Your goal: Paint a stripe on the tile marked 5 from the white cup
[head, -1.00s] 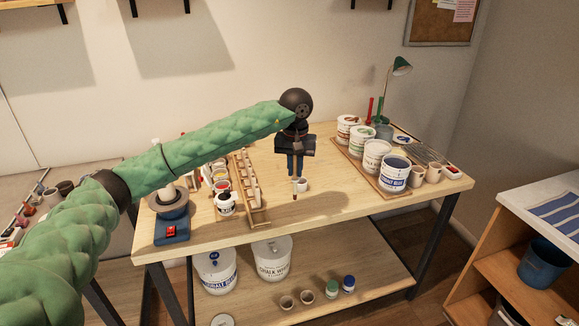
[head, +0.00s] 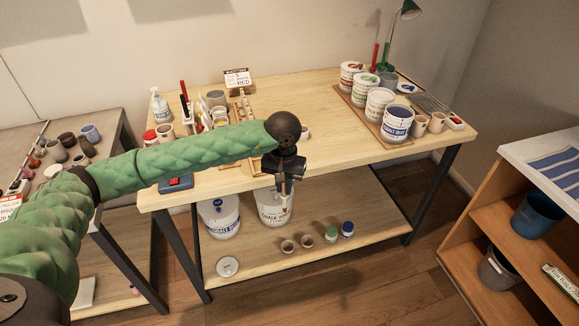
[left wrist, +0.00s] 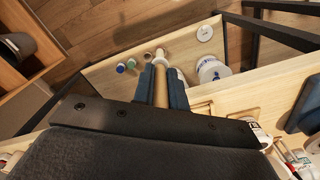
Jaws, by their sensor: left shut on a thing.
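My left gripper (head: 284,182) is shut on a paint brush and hangs by the table's front edge in the head view. The brush (left wrist: 161,86) shows in the left wrist view as a wooden handle between the two blue fingers (left wrist: 163,88), with a pale end pointing away. A small pale cup (head: 305,132) stands on the table behind my arm, partly hidden; it may be the white cup. A wooden rack (head: 240,108) is mostly hidden by my arm. No tile marked 5 can be made out. My right gripper is not in view.
A sign reading RED (head: 238,78) stands at the back left. The table's (head: 300,92) middle back is clear. The lower shelf (head: 300,262) holds buckets and small pots.

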